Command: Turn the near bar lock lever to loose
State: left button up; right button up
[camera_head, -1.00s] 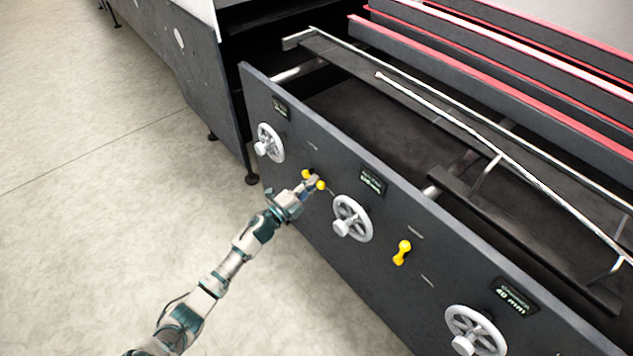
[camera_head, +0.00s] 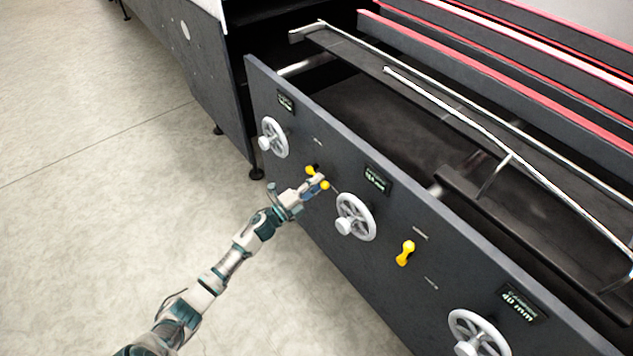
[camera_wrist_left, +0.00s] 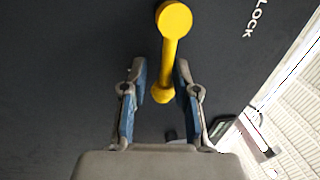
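Two yellow lock levers sit on the dark front panel. One yellow lever (camera_head: 311,170) is left of the middle handwheel, and my left gripper (camera_head: 319,181) is at it. The other yellow lever (camera_head: 405,252) stands right of that wheel, with nothing touching it. In the left wrist view, the lever at my gripper (camera_wrist_left: 170,50) has a round knob at the top and its lower end between my two blue-padded fingers (camera_wrist_left: 161,82). The fingers are apart, with narrow gaps showing beside the lever. My right gripper is not in view.
White handwheels stick out from the panel (camera_head: 300,235): a left wheel (camera_head: 273,138), a middle wheel (camera_head: 355,217) close to my gripper, and a right wheel (camera_head: 477,334). Small displays sit above them. Metal bars (camera_head: 470,120) lie behind the panel. The floor at left is clear.

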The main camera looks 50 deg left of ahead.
pick_arm(q)
jog(key=shift+r, duration=0.2)
jog(key=v, duration=1.2)
jog(key=shift+a+f, duration=0.1)
